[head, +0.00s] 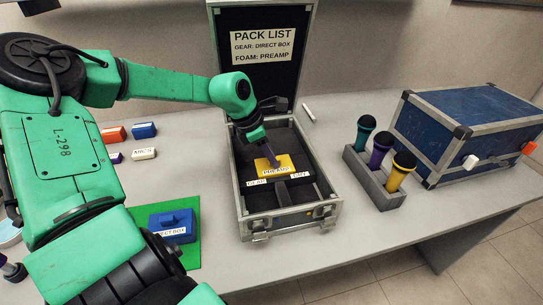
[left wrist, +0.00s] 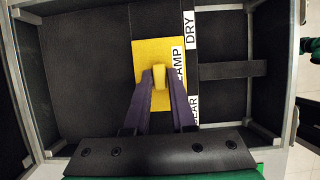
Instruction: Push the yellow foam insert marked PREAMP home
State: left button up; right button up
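The yellow foam insert (head: 283,162) marked PREAMP is in the open case (head: 243,210), in the back part beyond the GEAR and DRY labels. It also shows in the left wrist view (left wrist: 148,52), where part of its label is hidden. My left gripper (head: 270,160) reaches down onto it. Its purple fingers (left wrist: 160,88) are closed on either side of the insert's raised yellow tab. I cannot tell how deep the insert sits. My right gripper is not in view.
The raised lid (head: 262,85) carries a pack list. A blue direct box (head: 172,222) sits on a green mat (head: 190,257) at left. Small labelled blocks lie behind my arm. A microphone rack (head: 372,180) and a blue case (head: 460,130) stand at right.

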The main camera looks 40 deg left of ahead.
pick_arm(q)
jog(key=o, duration=0.3)
jog(key=shift+r, duration=0.1)
jog(key=shift+s+a+r, duration=0.1)
jog(key=shift+r, duration=0.25)
jog(key=v, duration=1.3)
jog(key=shift+s+a+r+p, duration=0.1)
jog(key=shift+s+r+p, duration=0.1)
jog(key=shift+p, duration=0.15)
jog(key=shift+w+r, duration=0.1)
